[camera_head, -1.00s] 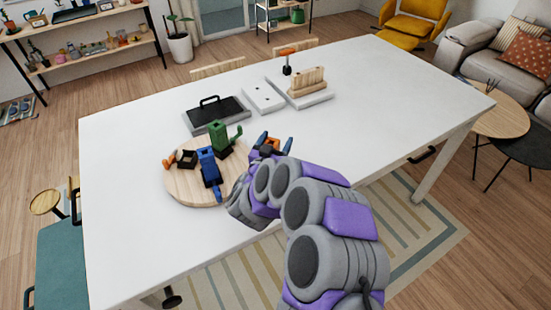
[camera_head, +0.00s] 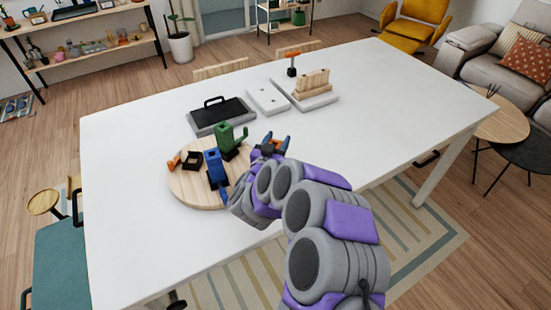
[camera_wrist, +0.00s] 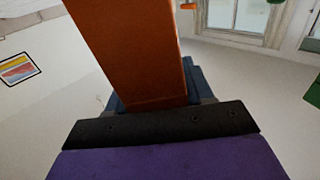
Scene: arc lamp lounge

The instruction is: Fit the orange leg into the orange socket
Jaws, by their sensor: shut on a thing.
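My gripper (camera_head: 273,143) is shut on the orange leg (camera_wrist: 135,50), which fills the upper middle of the wrist view as a long orange block. In the head view only a bit of orange shows between the blue fingertips, above the table and to the right of the round wooden board. The orange socket (camera_head: 191,160) appears as a black, open-topped square holder with an orange piece at its left, on the board's left side. It looks empty. The leg is apart from it. The leg's far end is outside the wrist view.
On the round board (camera_head: 185,195), a blue block (camera_head: 212,165) and a green block (camera_head: 226,138) stand between my gripper and the socket. Behind are a dark-topped tray (camera_head: 222,115), a white plate (camera_head: 267,99) and a wooden rack (camera_head: 313,84). The table's right side is clear.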

